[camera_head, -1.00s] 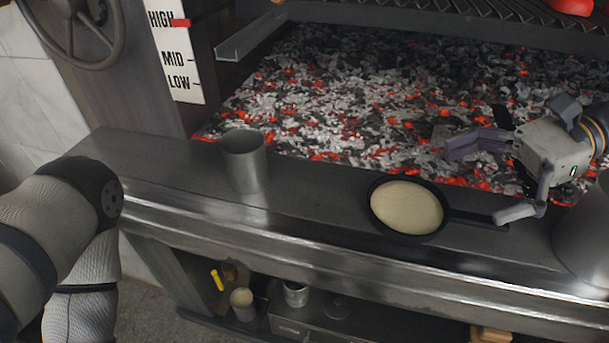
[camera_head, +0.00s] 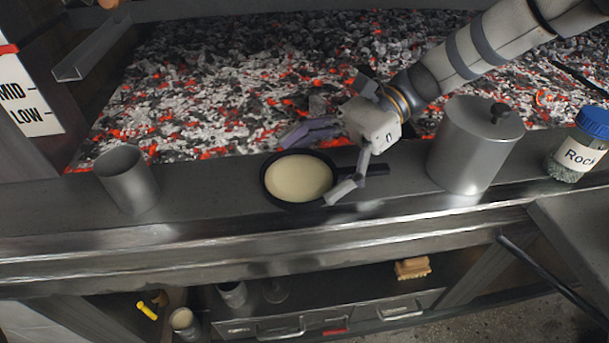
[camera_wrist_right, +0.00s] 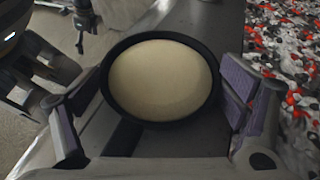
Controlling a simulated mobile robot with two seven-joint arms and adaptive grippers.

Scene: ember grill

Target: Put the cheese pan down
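The cheese pan (camera_head: 298,178) is a round black pan with a pale, smooth filling. It rests level on the metal ledge in front of the coals, its handle (camera_head: 378,169) pointing right in the head view. My right gripper (camera_head: 325,161) is open, with one finger on the coal side and one on the near side of the handle, close to the rim. In the right wrist view the pan (camera_wrist_right: 160,78) lies beyond and between the widely parted fingers (camera_wrist_right: 150,115). Grey robot parts at that view's left edge may be my left gripper; its fingers are unclear.
A metal cup (camera_head: 127,180) stands left of the pan on the ledge (camera_head: 230,205). A lidded metal pot (camera_head: 473,145) and a blue-capped jar (camera_head: 580,148) stand to the right. Glowing coals (camera_head: 215,85) lie behind. The ledge between cup and pan is clear.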

